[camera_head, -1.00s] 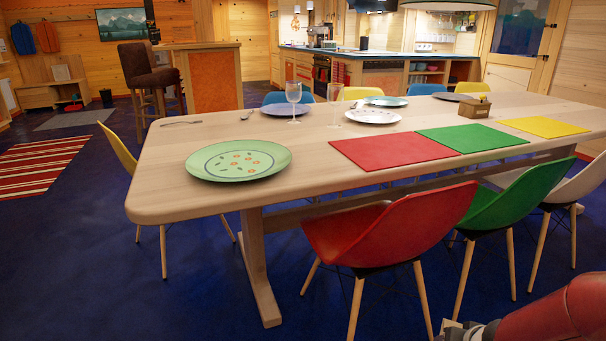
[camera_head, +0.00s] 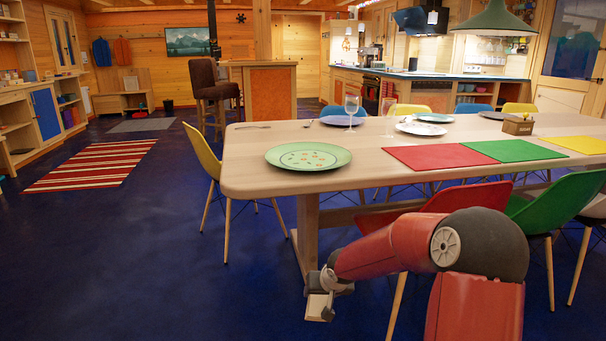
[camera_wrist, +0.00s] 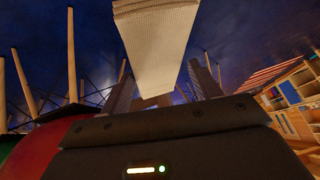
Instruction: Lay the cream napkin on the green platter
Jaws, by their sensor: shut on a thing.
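The green platter (camera_head: 308,156) lies flat near the left end of the wooden table, with small leaf and orange marks on it and nothing lying on it. My gripper (camera_head: 322,291) is low in front of the table, below the tabletop and apart from the platter. It is shut on the cream napkin (camera_wrist: 157,45), which looks like a folded, textured strip extending from the fingers in the wrist view. In the head view only a small pale part of the napkin (camera_head: 317,308) shows at the gripper.
The wooden table (camera_head: 350,148) also holds wine glasses, plates and red (camera_head: 437,157), green and yellow mats. A red chair (camera_head: 455,199) stands behind my arm and a yellow chair (camera_head: 202,153) at the table's left end. The blue floor to the left is open.

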